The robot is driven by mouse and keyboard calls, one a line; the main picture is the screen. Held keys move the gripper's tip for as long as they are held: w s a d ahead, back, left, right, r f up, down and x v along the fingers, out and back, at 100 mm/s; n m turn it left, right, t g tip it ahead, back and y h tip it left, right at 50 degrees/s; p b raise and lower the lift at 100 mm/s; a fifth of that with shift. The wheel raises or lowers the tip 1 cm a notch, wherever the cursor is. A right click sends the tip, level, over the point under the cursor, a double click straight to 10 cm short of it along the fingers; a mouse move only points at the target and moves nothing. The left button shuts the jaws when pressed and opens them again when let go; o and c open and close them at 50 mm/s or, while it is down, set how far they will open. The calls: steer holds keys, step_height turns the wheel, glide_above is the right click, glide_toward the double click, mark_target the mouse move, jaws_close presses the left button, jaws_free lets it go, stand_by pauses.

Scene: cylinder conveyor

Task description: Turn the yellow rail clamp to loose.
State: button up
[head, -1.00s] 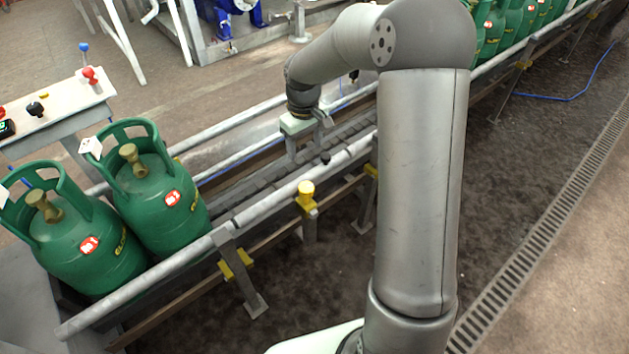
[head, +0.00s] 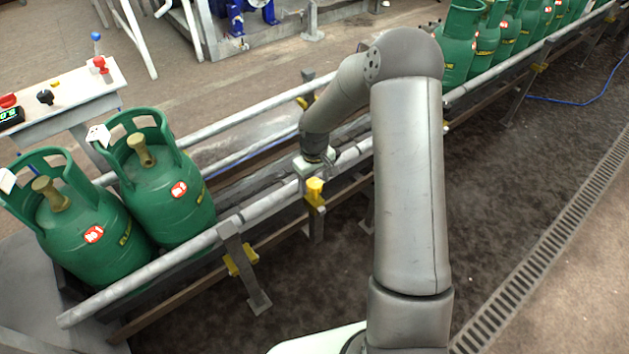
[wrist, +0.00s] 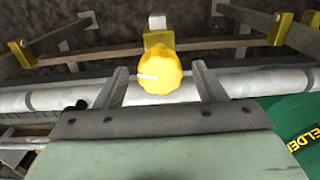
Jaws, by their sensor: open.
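The yellow rail clamp (head: 314,187) is a round knob on a bracket at the near rail of the conveyor. In the wrist view the clamp knob (wrist: 159,73) shows a white mark on its left side. My gripper (wrist: 160,82) is open, with one finger on each side of the knob in that view. I cannot tell whether the fingers touch it. In the head view my gripper (head: 317,166) is just behind the clamp, over the near rail, and its fingers are mostly hidden.
Two green gas cylinders (head: 168,184) stand on the conveyor at left, and several more (head: 488,45) stand at upper right. The near rail (head: 265,208) runs diagonally. A control table (head: 66,112) with knobs stands at far left. The conveyor between the cylinder groups is clear.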

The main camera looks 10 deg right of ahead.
steer(key=c, duration=1)
steer(key=shift+m, duration=0.4)
steer(key=m+b, duration=0.1)
steer(key=m, duration=0.2)
steer(key=shift+f+b, duration=0.1)
steer(key=shift+b, duration=0.2)
steer(key=m, duration=0.3)
steer(key=shift+m+b, duration=0.4)
steer(key=m, duration=0.3)
steer(key=shift+m, duration=2.1)
